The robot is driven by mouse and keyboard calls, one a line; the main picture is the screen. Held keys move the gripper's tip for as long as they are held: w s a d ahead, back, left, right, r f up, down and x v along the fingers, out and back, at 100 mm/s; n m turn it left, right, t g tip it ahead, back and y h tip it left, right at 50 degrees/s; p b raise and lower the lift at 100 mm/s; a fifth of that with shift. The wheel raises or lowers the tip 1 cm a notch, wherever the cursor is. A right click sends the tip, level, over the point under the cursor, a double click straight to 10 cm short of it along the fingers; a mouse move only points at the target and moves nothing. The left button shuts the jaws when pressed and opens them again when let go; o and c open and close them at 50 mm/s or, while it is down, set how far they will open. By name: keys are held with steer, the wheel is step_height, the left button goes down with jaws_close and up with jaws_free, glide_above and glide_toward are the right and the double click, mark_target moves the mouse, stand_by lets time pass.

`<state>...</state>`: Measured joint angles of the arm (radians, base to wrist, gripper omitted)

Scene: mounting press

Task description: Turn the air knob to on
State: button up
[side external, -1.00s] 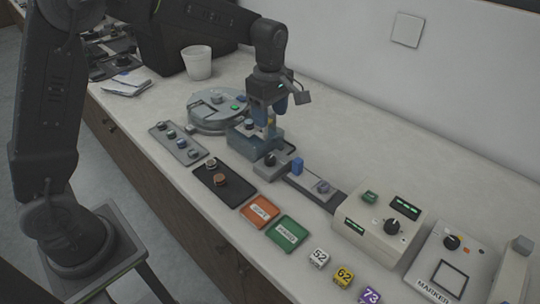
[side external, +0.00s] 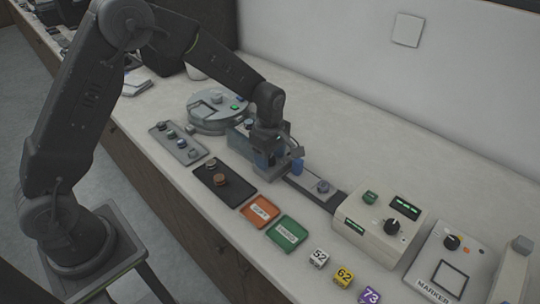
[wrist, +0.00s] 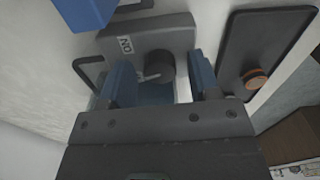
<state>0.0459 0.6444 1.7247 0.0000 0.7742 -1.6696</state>
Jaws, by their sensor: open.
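The air knob (wrist: 160,66) is a round black knob on a grey box (wrist: 182,30) in the wrist view. A pale pointer line on it points left and slightly down. A small white label (wrist: 125,44), seemingly reading ON, sits up and left of the knob. My gripper (wrist: 161,74) is open, with one blue finger on each side of the knob; I cannot tell whether they touch it. In the side external view my gripper (side external: 270,161) is low over the box and hides the knob.
The round grey machine (side external: 205,118) is behind left. Clear bench lies toward the wall.

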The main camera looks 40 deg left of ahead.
mark_target(270, 158)
steer(key=shift+c, duration=0.4)
steer(key=c, duration=0.9)
steer(key=shift+o, duration=0.2)
steer(key=shift+m, duration=0.8)
steer(key=o, duration=0.9)
steer(key=shift+o, duration=0.2)
step_height(270, 158, up, 14)
steer(key=shift+f, duration=0.1)
